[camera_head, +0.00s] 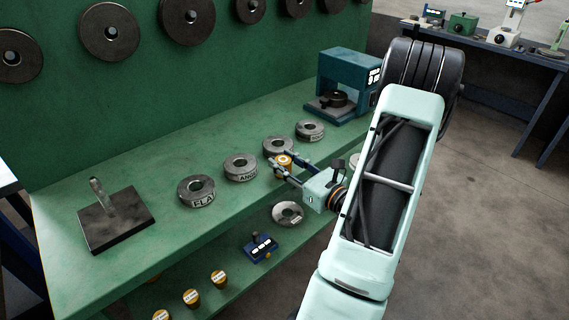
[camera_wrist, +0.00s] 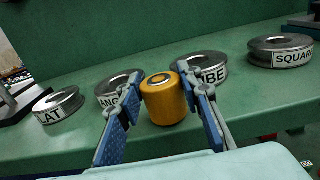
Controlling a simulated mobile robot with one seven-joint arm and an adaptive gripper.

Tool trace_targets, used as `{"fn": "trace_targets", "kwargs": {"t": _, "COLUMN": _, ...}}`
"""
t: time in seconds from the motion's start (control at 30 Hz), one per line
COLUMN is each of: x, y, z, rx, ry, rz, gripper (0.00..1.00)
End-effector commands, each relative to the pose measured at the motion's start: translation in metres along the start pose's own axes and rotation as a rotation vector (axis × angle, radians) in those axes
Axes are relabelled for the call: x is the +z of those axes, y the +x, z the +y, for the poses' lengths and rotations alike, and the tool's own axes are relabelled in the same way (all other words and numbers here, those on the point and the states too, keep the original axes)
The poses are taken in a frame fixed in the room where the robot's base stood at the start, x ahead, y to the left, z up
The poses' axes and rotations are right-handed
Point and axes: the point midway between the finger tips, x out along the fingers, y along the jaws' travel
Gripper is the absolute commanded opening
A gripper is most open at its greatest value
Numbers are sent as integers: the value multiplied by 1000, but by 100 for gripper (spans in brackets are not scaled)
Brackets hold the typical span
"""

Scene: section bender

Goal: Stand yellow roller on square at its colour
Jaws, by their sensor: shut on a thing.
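The yellow roller (camera_wrist: 164,104) is upright between the two blue-grey fingers of my gripper (camera_wrist: 160,84). It also shows in the head view (camera_head: 284,161), in front of the TUBE ring. The metal ring labelled SQUARE (camera_wrist: 282,45) lies on the green bench at the far right of the wrist view, clear of my gripper. In the head view it is the last ring (camera_head: 310,129) of the row, nearest the teal machine. My gripper (camera_head: 283,167) is shut on the roller. Whether the roller touches the bench is unclear.
Rings labelled FLAT (camera_head: 197,189), ANGLE (camera_head: 241,166) and TUBE (camera_head: 278,146) stand along the bench (camera_head: 150,195). A teal machine (camera_head: 348,75) is at the far end and a dark plate with a post (camera_head: 116,220) at the near end. Several yellow-topped rollers (camera_head: 191,298) stand on the lower shelf.

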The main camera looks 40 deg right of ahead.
Motion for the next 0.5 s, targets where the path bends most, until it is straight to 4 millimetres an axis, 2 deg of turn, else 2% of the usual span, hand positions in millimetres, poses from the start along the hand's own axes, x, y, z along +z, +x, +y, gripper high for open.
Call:
{"fn": "trace_targets", "kwargs": {"t": 0.4, "x": -6, "y": 0, "z": 0, "rx": 0, "ry": -2, "rz": -3, "gripper": 0}}
{"fn": "trace_targets", "kwargs": {"t": 0.43, "x": -6, "y": 0, "z": 0, "rx": 0, "ry": -2, "rz": -1, "gripper": 35}}
{"fn": "trace_targets", "kwargs": {"t": 0.5, "x": -5, "y": 0, "z": 0, "rx": 0, "ry": -2, "rz": -1, "gripper": 43}}
